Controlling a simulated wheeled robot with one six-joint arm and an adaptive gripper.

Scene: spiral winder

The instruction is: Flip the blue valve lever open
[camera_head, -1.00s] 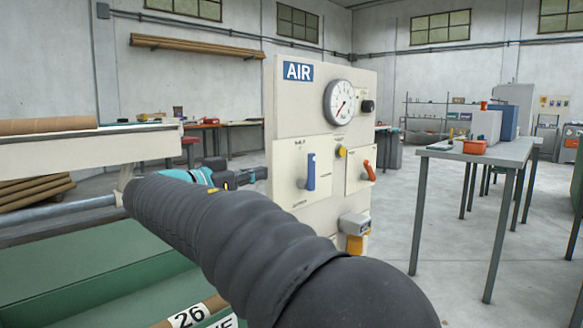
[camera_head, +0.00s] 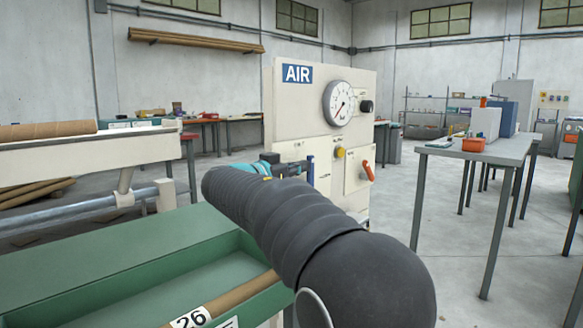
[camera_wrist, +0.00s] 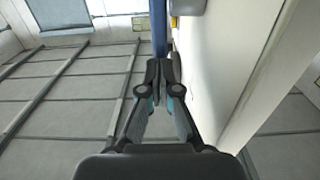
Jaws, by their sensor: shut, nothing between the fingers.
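The blue valve lever (camera_head: 310,170) stands upright on the front of the cream AIR panel (camera_head: 290,115). In the wrist view the lever (camera_wrist: 158,30) is a blue bar directly beyond the fingertips, alongside the pale panel face. My gripper (camera_head: 298,168) reaches the lever from the left in the head view, and my arm hides the lower part of the panel. In the wrist view my gripper (camera_wrist: 160,80) is shut and empty, its tips close to the lever. I cannot tell whether they touch it.
The panel also carries a round gauge (camera_head: 338,103), a black knob (camera_head: 366,106), a yellow button (camera_head: 340,152) and an orange-red lever (camera_head: 368,171). A green trough (camera_head: 150,270) with a cardboard tube lies below my arm. A grey table (camera_head: 480,150) stands at the right.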

